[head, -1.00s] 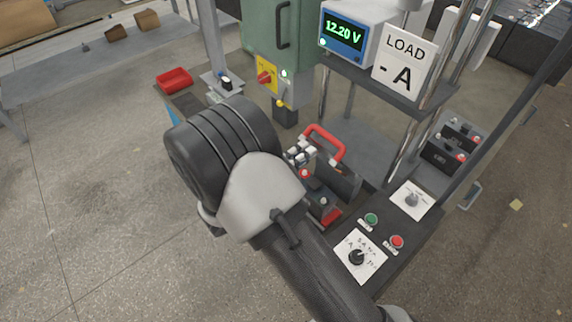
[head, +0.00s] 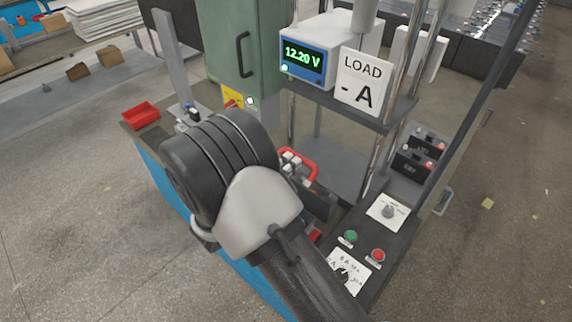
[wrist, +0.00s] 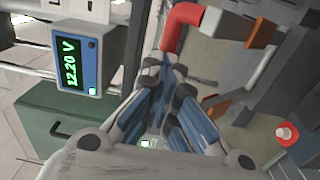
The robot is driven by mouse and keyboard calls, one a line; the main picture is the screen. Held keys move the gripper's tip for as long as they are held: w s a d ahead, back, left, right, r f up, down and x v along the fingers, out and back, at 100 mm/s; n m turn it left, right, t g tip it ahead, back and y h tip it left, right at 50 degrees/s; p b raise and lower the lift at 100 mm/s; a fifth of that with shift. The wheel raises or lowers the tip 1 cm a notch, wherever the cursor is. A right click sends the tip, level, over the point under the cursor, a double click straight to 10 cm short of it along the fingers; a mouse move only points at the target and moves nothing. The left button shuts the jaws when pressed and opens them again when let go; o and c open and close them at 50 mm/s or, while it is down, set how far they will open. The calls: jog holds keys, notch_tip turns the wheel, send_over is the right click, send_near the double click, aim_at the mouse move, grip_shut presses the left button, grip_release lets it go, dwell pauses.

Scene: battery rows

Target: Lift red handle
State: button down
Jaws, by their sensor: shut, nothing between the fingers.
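The red handle (head: 301,163) is a bracket-shaped bar standing over dark battery equipment in the middle of the head view. My wrist and arm hide its left and lower parts. It also shows as a thick red bent bar at the top of the wrist view (wrist: 183,24). My gripper (wrist: 172,68) is shut and empty, its blue-grey fingers converging just below the handle in the wrist picture. In the head view my gripper (head: 290,160) shows only as small pale fingertip parts beside the handle. I cannot tell whether they touch it.
A meter reading 12.20 V (head: 304,57) and a "LOAD - A" sign (head: 364,82) stand behind on a shelf. Metal posts (head: 384,150) rise at the right. A green button (head: 350,236), red button (head: 378,255) and dials sit in front. A red tray (head: 140,116) is at left.

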jog(key=w+d+r+g+y+p, duration=0.1)
jog(key=w+d+r+g+y, duration=0.1)
jog(key=w+d, duration=0.4)
jog(key=shift+w+d+r+g+y, duration=0.3)
jog(key=shift+r+g+y, duration=0.1)
jog(key=shift+r, duration=0.2)
jog(key=shift+a+r, duration=0.1)
